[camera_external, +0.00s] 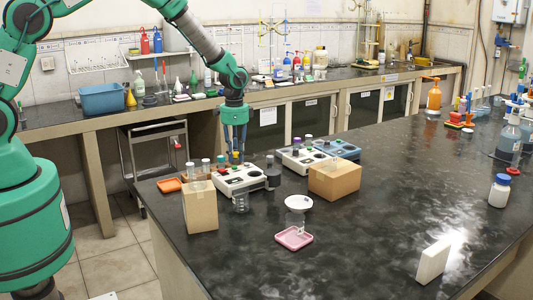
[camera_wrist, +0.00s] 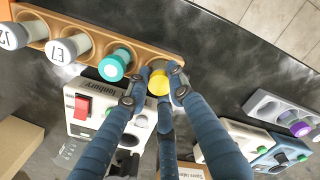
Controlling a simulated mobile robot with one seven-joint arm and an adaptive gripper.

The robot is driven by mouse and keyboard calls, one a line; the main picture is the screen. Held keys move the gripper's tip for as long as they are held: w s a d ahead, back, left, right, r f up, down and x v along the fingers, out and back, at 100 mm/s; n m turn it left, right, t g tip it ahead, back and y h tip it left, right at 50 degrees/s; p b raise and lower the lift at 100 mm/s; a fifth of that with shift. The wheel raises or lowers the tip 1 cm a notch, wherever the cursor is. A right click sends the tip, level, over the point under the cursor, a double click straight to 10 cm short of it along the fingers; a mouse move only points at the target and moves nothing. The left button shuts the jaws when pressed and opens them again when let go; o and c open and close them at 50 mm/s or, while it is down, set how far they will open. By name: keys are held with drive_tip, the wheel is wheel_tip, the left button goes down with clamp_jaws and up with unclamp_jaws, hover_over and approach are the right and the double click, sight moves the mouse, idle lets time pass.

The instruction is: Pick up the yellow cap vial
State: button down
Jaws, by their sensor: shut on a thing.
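The yellow cap vial (camera_wrist: 158,84) shows in the wrist view as a round yellow cap between the fingertips of my gripper (camera_wrist: 160,73). The fingers are shut on it, one on each side. Its glass body is hidden below the cap. It is at the right end of a tan rack (camera_wrist: 98,24); I cannot tell whether it still sits in the rack. In the external view my gripper (camera_external: 236,153) points down above the near left part of the dark bench, and the vial is too small to make out clearly.
Beside it in the rack are a teal cap vial (camera_wrist: 112,68) and white cap vials (camera_wrist: 62,50). A white device with a red switch (camera_wrist: 84,107) lies close by. Cardboard boxes (camera_external: 200,208) (camera_external: 335,180) stand near. The front right bench is mostly clear.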

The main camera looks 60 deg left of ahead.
sight(236, 153)
drive_tip(key=shift+r, duration=0.1)
drive_tip(key=shift+r+p, duration=0.35)
drive_tip(key=shift+r, duration=4.55)
